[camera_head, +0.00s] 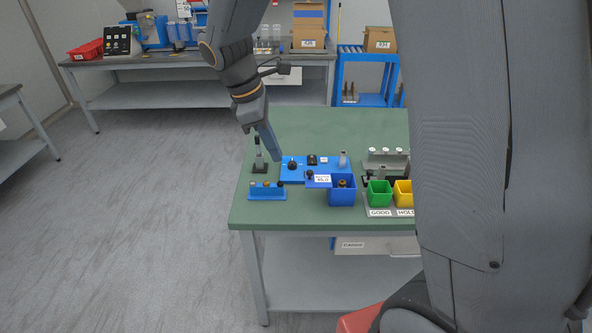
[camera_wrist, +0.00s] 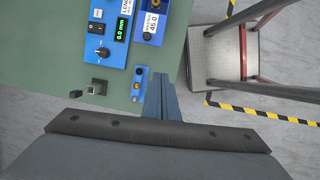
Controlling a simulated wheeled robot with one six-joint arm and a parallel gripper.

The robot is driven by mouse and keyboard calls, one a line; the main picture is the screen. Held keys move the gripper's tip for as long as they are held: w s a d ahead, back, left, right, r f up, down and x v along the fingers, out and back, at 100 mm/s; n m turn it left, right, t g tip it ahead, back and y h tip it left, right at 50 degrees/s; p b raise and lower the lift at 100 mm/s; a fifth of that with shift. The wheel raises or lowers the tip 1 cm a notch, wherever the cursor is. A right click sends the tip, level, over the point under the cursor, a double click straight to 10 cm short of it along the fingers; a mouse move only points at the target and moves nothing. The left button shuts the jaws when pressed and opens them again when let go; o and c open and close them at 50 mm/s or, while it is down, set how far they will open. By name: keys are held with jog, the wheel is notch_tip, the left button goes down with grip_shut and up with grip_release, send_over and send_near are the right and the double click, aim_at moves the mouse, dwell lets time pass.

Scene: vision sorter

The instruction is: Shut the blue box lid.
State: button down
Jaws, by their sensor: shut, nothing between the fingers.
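The blue box (camera_head: 343,194) stands near the front of the green table with its top open. A brass-coloured part shows inside it. Its blue lid (camera_head: 312,184), with a white label and a small dark knob, lies off to the left side of the opening. The lid also shows at the top of the wrist view (camera_wrist: 157,39). My gripper (camera_head: 276,157) is shut and empty. It points down above the table, left of the lid and apart from it. Its closed fingers also show in the wrist view (camera_wrist: 160,82).
A blue panel (camera_head: 292,175) with a knob and switch lies behind the lid. A small blue rack (camera_head: 267,192) with pegs and a dark stand (camera_head: 260,165) are at left. Green (camera_head: 379,194) and yellow (camera_head: 402,194) bins stand right of the box. The table's front edge is close.

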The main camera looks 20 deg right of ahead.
jog(key=w+a+n+h, duration=0.1)
jog(key=w+n, duration=0.1)
jog(key=p, duration=0.3)
send_near(318, 176)
jog(key=a+f, duration=0.3)
jog(key=f, duration=0.1)
jog(key=shift+s+d+f, duration=0.2)
jog(key=shift+d+f, duration=0.05)
jog(key=shift+d, duration=0.05)
